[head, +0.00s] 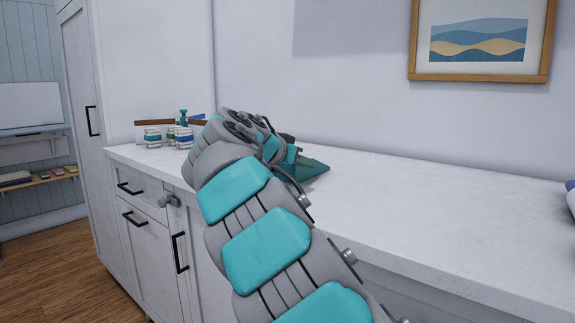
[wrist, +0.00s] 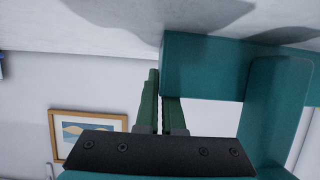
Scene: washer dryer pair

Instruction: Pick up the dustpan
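The dustpan (head: 312,170) is dark teal and shows beyond my wrist, low over the white countertop. In the wrist view the dustpan (wrist: 205,65) fills the upper right with flat teal walls. My gripper (wrist: 160,88) has two green fingers close together at the dustpan's left edge. One finger lies along the outside of that edge, and the tip of the other is hidden behind the dustpan's wall. The fingers appear shut on this wall. My arm hides most of the gripper in the head view. I cannot tell whether the dustpan touches the countertop.
The countertop (head: 440,215) is clear to the right, except for a partly seen object (head: 570,200) at the right edge. A framed picture (head: 480,40) hangs above. Cabinets (head: 150,240) with black handles are below.

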